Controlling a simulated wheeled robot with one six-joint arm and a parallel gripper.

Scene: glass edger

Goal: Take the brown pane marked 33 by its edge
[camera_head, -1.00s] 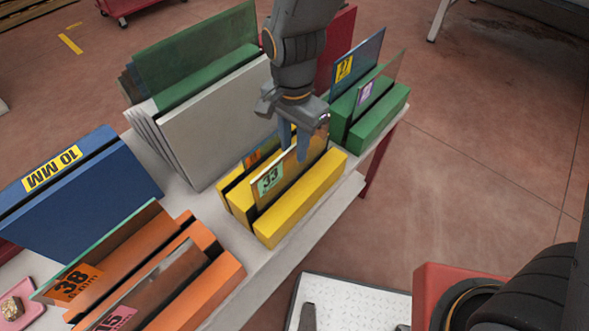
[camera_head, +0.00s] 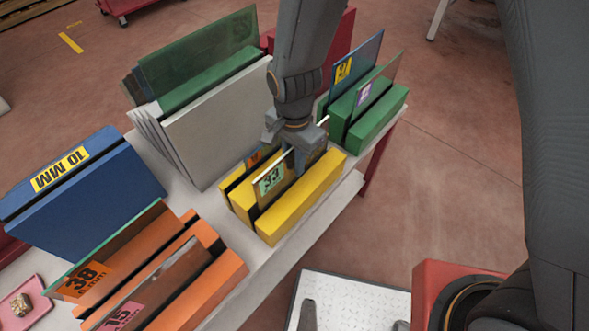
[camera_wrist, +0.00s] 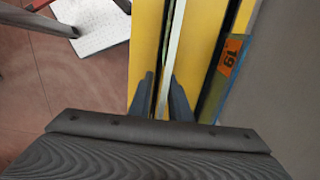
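The brown pane marked 33 (camera_head: 288,184) stands upright in a slot of the yellow rack (camera_head: 300,205), with a green label on its near left end. In the wrist view its top edge is a pale strip (camera_wrist: 174,40) running between my fingers. My gripper (camera_head: 295,163) points down over the pane's top edge, right of the label. In the wrist view the fingers of my gripper (camera_wrist: 162,78) are apart, one on each side of the pane, with a gap visible on the left side. Finger contact on the right side is hard to tell.
A pane marked 19 (camera_wrist: 228,60) stands close beside in the same rack. Pale panes (camera_head: 215,120) lean behind it. A green rack (camera_head: 378,122) is to the right, orange racks (camera_head: 215,290) at front left, a blue rack (camera_head: 95,205) at left.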

